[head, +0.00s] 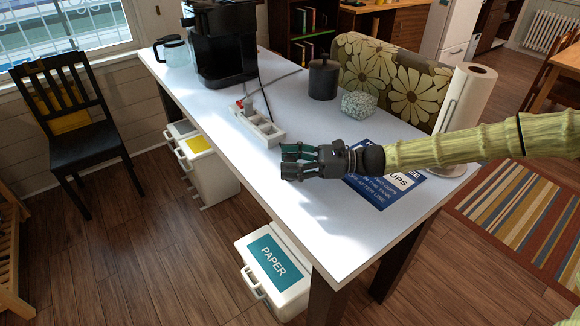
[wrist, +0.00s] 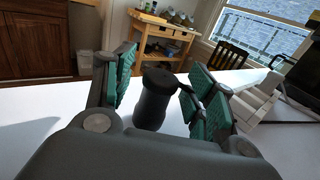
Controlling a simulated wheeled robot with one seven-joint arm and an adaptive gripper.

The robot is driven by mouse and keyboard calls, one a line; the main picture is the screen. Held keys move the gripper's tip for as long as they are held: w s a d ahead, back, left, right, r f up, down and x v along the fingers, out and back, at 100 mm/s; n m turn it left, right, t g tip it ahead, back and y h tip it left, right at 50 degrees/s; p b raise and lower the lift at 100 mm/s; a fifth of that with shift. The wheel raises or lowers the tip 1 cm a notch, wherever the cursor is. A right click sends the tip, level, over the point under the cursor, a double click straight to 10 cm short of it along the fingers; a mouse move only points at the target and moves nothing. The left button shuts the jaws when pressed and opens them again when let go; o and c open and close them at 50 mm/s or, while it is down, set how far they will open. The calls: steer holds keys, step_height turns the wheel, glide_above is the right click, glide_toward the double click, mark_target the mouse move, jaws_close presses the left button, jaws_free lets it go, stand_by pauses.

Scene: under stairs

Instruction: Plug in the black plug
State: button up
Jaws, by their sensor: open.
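My gripper (head: 289,161) is low over the white table, just in front of the power strip (head: 257,126), its fingers pointing left. In the wrist view its green-padded fingers (wrist: 162,76) are apart. A dark, round-topped body (wrist: 154,97) stands between them; I cannot tell whether it is the black plug or whether a finger touches it. The power strip also shows at the right of the wrist view (wrist: 256,104). A red plug (head: 240,104) is at its far end. A black cord (head: 264,98) runs from the coffee maker to the strip.
The coffee maker (head: 221,45) and glass jug (head: 173,51) stand at the table's far end. A dark canister (head: 323,79), speckled box (head: 358,105) and paper towel roll (head: 466,98) stand along the right. A blue sign (head: 380,194) lies beneath my wrist. The near table end is clear.

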mark_target(291, 159)
steer(key=c, duration=1.1)
steer(key=shift+r, duration=0.1)
steer(key=shift+c, duration=0.2)
step_height(291, 159, up, 10)
steer(key=shift+f+b, duration=0.1)
steer(key=shift+b, duration=0.6)
